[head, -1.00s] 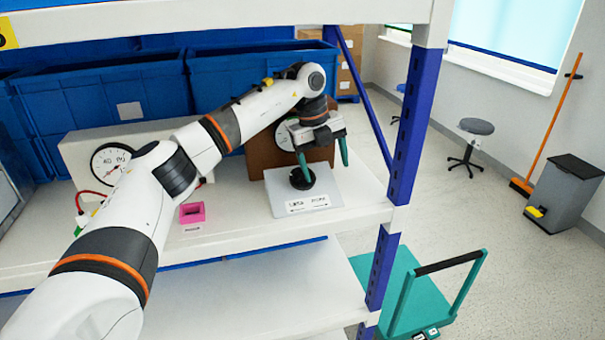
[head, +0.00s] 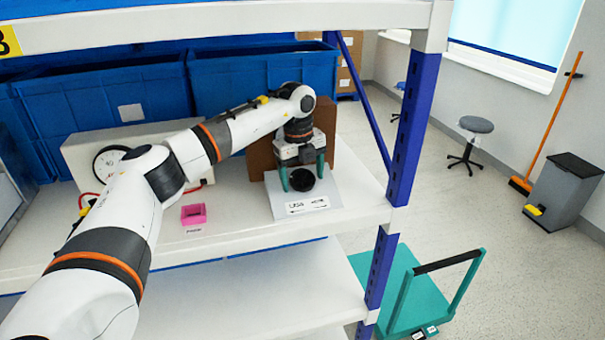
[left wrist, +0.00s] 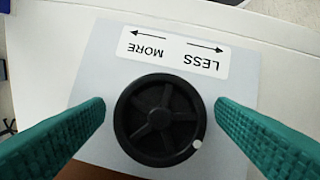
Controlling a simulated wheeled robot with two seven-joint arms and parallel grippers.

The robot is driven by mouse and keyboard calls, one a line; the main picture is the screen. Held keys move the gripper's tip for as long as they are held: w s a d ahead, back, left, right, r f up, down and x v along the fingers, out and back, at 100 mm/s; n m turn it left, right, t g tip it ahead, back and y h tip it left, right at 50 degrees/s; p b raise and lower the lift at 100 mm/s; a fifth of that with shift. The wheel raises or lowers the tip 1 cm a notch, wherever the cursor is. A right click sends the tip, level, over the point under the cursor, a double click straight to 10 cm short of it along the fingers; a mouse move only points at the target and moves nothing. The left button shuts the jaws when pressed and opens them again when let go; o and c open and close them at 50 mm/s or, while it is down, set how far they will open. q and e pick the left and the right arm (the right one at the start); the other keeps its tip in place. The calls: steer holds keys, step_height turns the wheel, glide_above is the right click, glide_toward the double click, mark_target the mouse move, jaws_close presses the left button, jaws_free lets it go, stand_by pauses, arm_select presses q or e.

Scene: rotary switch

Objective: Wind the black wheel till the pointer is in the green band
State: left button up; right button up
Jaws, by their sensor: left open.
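The black wheel (head: 301,180) sits on a grey plate (head: 328,207) on the shelf. In the left wrist view the wheel (left wrist: 160,119) has spokes and a white dot on its rim. A label (left wrist: 172,52) reads MORE and LESS with arrows. My left gripper (head: 302,184) is open, with one green finger on each side of the wheel and a gap to each in the left wrist view (left wrist: 160,115). A round gauge (head: 110,162) on a pale box is partly hidden by my left arm. Its pointer and any green band cannot be made out. My right gripper is not in view.
A pink open box (head: 194,214) stands on the shelf left of the plate. A brown block (head: 263,158) stands behind the wheel. Blue bins (head: 245,88) line the back. A blue shelf post (head: 408,140) rises at right.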

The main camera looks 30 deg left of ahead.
arm_select(q)
steer(key=c, duration=1)
steer(key=shift+r, duration=0.1)
